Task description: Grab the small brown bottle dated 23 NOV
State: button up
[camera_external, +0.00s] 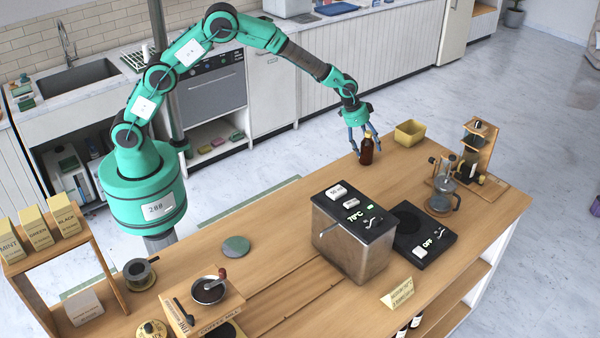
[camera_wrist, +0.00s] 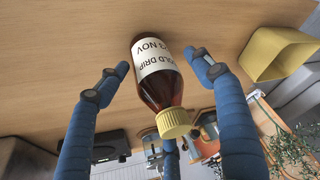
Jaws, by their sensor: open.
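The small brown bottle (camera_external: 366,151) stands on the cart's wooden top (camera_external: 300,215), near its far edge. In the wrist view the bottle (camera_wrist: 158,82) has a yellow cap and a white label reading "COLD DRIP" and "3 NOV"; the start of the date is cut off at the label's edge. My gripper (camera_external: 364,137) is at the bottle from above and behind. In the wrist view its blue fingers (camera_wrist: 152,78) are apart, one on each side of the bottle, with visible gaps, so it is open and holds nothing.
A yellow box (camera_external: 409,132) stands just right of the bottle. A wooden stand (camera_external: 478,150) and a glass carafe (camera_external: 441,190) are farther right. A metal heater box (camera_external: 352,245) and a black scale-like unit (camera_external: 420,238) stand nearer. The wood left of the bottle is clear.

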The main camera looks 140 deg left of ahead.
aim_at(366, 132)
dwell(0.5)
jog(key=shift+r, duration=0.1)
jog(key=c, duration=1.5)
jog(key=shift+r, duration=0.1)
jog(key=shift+r+p, duration=0.5)
jog(key=shift+r, duration=0.95)
jog(key=shift+d+r, duration=0.1)
jog(key=shift+r, duration=0.25)
jog(key=s+d+r+p, duration=0.1)
jog(key=s+d, duration=0.8)
jog(key=d, duration=0.4)
jog(key=shift+p, duration=0.35)
jog(key=shift+r, duration=0.1)
